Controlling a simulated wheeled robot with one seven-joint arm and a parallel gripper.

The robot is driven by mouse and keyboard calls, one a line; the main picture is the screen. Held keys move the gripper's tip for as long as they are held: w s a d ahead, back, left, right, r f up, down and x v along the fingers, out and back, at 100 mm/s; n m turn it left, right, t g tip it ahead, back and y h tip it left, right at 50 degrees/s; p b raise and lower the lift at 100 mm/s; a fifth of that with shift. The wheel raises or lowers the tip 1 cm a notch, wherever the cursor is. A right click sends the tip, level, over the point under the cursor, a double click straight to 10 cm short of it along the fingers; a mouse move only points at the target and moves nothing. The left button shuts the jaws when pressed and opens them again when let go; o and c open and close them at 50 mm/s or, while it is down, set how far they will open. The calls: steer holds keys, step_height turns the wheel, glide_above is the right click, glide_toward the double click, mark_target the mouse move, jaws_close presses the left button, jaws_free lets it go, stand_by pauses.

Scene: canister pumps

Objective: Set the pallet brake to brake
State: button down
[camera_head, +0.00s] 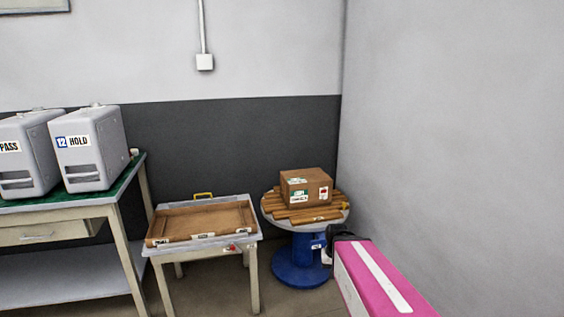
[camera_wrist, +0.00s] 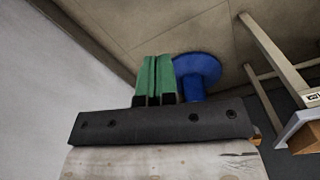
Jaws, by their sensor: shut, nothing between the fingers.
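A wooden slatted pallet (camera_head: 285,213) lies on a round grey top (camera_head: 342,217) with a blue pedestal (camera_head: 292,262). A small yellow part (camera_head: 346,205) shows at the pallet's right end; I cannot tell whether it is the brake. A small white label (camera_head: 316,246) sits below the top; its text is too small to read. My gripper (camera_head: 327,252) is in front of the stand's right side, partly covering it. In the wrist view, my green fingers (camera_wrist: 155,77) are together and empty, with the blue pedestal (camera_wrist: 196,75) just beyond them. The brake's setting cannot be made out.
A brown carton (camera_head: 305,188) stands on the pallet. Left of the stand is a small table (camera_head: 256,239) with a shallow brown tray (camera_head: 205,239). Further left, a bench (camera_head: 138,172) bears grey canisters (camera_head: 96,160). A light wall (camera_head: 450,130) closes in on the right.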

steer(key=w+d+r+n+t, duration=0.1)
steer(key=w+d+r, duration=0.15)
steer(key=w, duration=0.65)
steer(key=w+d+r+n+t, duration=0.1)
steer(key=w+r+n, duration=0.15)
steer(key=w, duration=0.65)
steer(key=w+d+r+n+t, duration=0.1)
steer(key=w+d+r, duration=0.15)
steer(key=w, duration=0.65)
steer(key=s+x, duration=0.1)
steer(key=x, duration=1.2)
steer(key=shift+f+m, duration=0.15)
steer(key=shift+m, duration=0.2)
steer(key=shift+d, duration=0.2)
steer(key=shift+w+d+f, duration=0.15)
steer(key=shift+d+f, duration=0.05)
steer(key=shift+d, duration=0.25)
steer(key=shift+w+d+f, duration=0.15)
steer(key=shift+d, duration=0.35)
steer(key=shift+a, duration=0.1)
